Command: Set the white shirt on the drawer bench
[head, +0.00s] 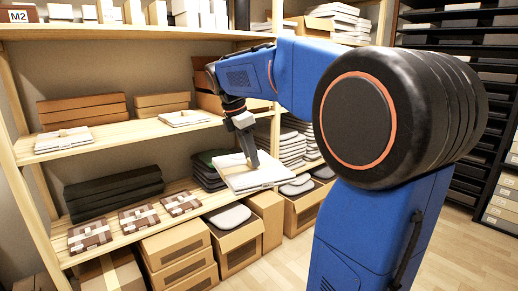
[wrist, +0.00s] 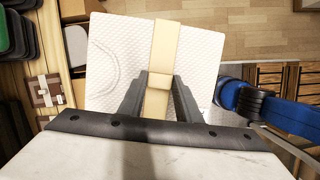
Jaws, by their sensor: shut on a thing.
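The white shirt (head: 262,176) is a folded, flat, textured bundle with a cream band around it; it also shows in the wrist view (wrist: 205,50). My gripper (head: 252,163) points down and is shut on the band at the shirt's middle. In the wrist view, the two dark fingers (wrist: 160,82) pinch the band's raised part. The shirt is at the front edge of the lower shelf; I cannot tell whether it touches the shelf. Wooden drawer fronts (wrist: 268,75) show at the right of the wrist view; whether they belong to the drawer bench is unclear.
The wooden rack's lower shelf (head: 125,234) holds dark folded stacks and brown-and-white checked packets (head: 137,218). Two other white banded bundles (head: 62,141) lie on the middle shelf. Cardboard boxes (head: 234,240) stand below. The wood floor (head: 285,268) in front is clear.

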